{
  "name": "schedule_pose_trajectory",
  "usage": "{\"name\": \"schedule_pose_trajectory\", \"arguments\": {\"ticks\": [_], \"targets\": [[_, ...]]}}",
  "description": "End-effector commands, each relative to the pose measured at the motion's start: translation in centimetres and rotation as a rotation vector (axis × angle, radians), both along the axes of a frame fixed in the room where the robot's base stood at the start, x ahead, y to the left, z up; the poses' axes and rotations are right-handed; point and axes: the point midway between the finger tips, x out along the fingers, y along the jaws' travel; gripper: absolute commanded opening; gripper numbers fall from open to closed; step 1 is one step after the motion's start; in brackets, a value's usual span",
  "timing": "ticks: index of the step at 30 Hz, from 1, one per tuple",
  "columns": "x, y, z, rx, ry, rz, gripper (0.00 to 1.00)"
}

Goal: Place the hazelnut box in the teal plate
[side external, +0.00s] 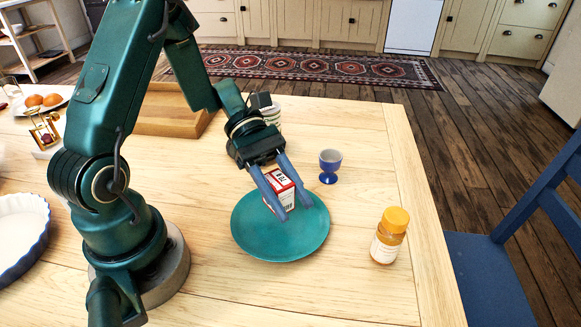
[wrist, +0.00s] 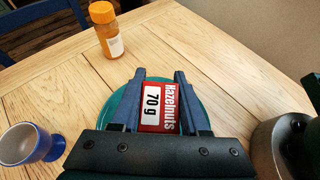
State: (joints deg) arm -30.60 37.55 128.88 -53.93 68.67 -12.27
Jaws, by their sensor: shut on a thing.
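The hazelnut box (side external: 281,190) is small, red and white. It is between the blue fingers of my gripper (side external: 277,197), which is shut on it. In the wrist view the box (wrist: 157,107) shows its "Hazelnuts 70 g" label between the two fingers (wrist: 158,100). The teal plate (side external: 250,238) lies on the table under my gripper, and the box is over it. Whether the box touches the plate is hard to tell. In the wrist view the plate (wrist: 197,97) is mostly hidden behind the box and fingers.
A blue egg cup (side external: 329,166) stands behind the plate to the right. An orange-capped jar (side external: 389,236) stands right of the plate. A wooden tray (side external: 172,122) lies at the back left, and a white fluted dish (side external: 18,228) at the far left.

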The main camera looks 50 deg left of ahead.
Motion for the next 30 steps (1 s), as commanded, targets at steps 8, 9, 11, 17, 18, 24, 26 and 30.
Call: {"name": "schedule_pose_trajectory", "arguments": {"ticks": [8, 9, 11, 17, 18, 24, 26, 30], "targets": [[0.0, -0.3, -2.6, -0.002, 0.006, 0.001, 0.0], [0.0, -0.3, -3.1, -0.002, 0.004, 0.0, 0.0], [0.1, -0.2, -3.7, -0.001, 0.004, 0.002, 0.0], [0.1, -0.2, -4.2, 0.001, 0.0, 0.0, 0.0], [0.1, -0.2, -4.2, 0.001, 0.0, 0.0, 0.0], [0.1, -0.2, -4.4, 0.0, 0.001, 0.0, 0.0], [0.1, -0.2, -4.5, 0.001, 0.001, 0.0, 0.48], [0.1, -0.2, -4.5, 0.001, 0.0, 0.0, 0.74]]}}
